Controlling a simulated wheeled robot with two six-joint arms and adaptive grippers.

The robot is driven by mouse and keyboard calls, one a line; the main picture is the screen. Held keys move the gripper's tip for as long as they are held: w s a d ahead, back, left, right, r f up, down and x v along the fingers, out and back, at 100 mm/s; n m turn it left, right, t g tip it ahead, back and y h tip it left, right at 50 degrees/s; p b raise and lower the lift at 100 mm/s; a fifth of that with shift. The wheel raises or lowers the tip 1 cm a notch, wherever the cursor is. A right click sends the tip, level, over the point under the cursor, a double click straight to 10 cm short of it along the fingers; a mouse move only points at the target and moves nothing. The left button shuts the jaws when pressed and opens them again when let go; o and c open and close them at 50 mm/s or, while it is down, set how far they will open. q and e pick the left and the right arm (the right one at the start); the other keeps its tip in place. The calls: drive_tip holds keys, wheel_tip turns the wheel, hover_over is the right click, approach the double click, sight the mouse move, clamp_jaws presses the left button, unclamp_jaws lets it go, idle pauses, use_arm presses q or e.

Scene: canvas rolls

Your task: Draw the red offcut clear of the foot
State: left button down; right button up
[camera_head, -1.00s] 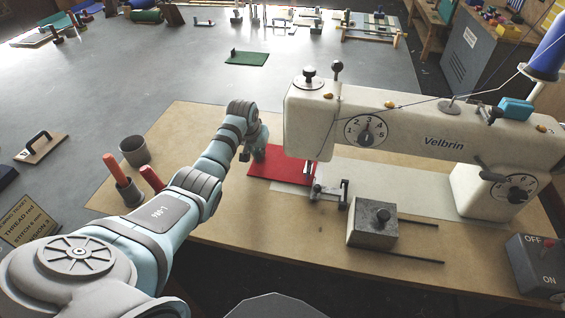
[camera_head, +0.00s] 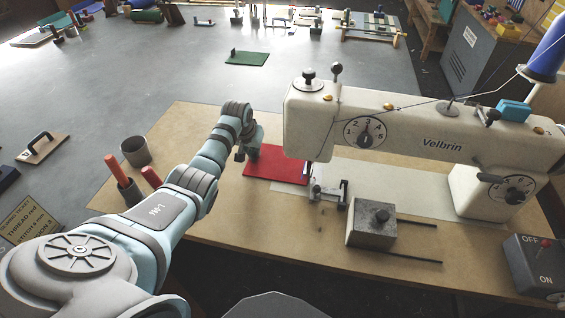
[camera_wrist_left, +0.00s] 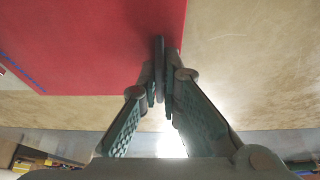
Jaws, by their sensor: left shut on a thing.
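The red offcut (camera_head: 280,166) lies flat on the tan board, left of the sewing machine (camera_head: 400,125). Its right end is close by the foot (camera_head: 309,170); I cannot tell whether the foot still overlaps it. My left gripper (camera_head: 250,154) is at the offcut's left edge. In the left wrist view my left fingers (camera_wrist_left: 157,90) are shut on a thin grey upright tab (camera_wrist_left: 158,52) at the edge of the red offcut (camera_wrist_left: 80,45). A blue line of stitches crosses the offcut (camera_wrist_left: 22,74) there. My right gripper is out of view.
A metal block (camera_head: 372,224) with two rods sits in front of the machine. The board left of the offcut is mostly free.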

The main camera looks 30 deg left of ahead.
use_arm(q)
drive_tip(key=shift+s+a, duration=0.2)
drive_tip(key=shift+a, duration=0.25)
drive_tip(key=shift+s+a, duration=0.25)
drive_tip(key=shift+a, duration=0.35)
drive_tip(key=shift+s+a, duration=0.2)
drive_tip(key=shift+a, duration=0.4)
drive_tip(key=shift+s+a, duration=0.2)
drive_tip(key=shift+a, duration=0.3)
drive_tip(key=shift+s+a, duration=0.15)
drive_tip(key=shift+a, duration=0.3)
drive_tip(key=c, duration=2.1)
unclamp_jaws()
drive_tip(key=shift+d, duration=0.1)
drive_tip(key=shift+o, duration=0.2)
wheel_tip(320, 180, up, 4)
drive_tip(key=p, duration=0.4)
drive_tip(key=shift+r+p, duration=0.15)
drive_tip(key=shift+p, duration=0.25)
